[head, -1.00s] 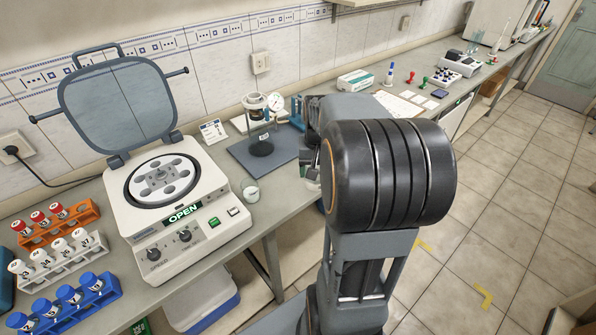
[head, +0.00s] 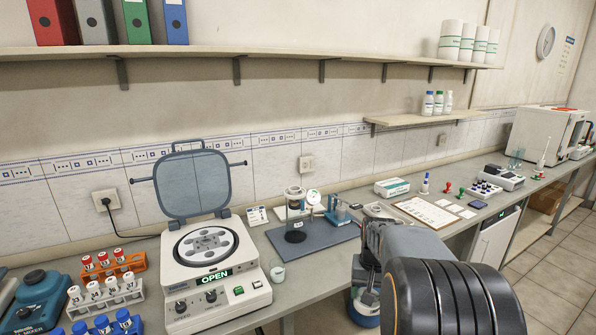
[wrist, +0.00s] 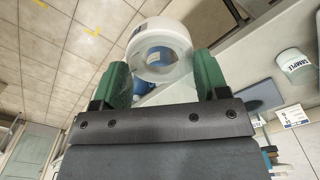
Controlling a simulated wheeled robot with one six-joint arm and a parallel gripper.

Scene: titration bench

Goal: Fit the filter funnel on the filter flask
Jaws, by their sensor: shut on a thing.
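My gripper (wrist: 162,70) has its two green fingers closed on a white, ring-shaped funnel (wrist: 158,33), seen end-on in the wrist view with a blue thing showing through its opening. The held funnel is off the bench mat and apart from the glassware. In the head view my arm hides the gripper's fingers and the funnel. A clear vessel on a dark round base, apparently the filter flask (head: 295,236), stands upright on a dark mat (head: 336,235), left of my arm. A round gauge (head: 313,197) shows just behind it.
An open centrifuge (head: 215,285) stands left of the mat, and a small white beaker (head: 278,272) sits between them. Tube racks (head: 108,300) fill the far left. A clipboard (head: 425,211) and a box (head: 392,187) lie right of the mat. The mat's front part is clear.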

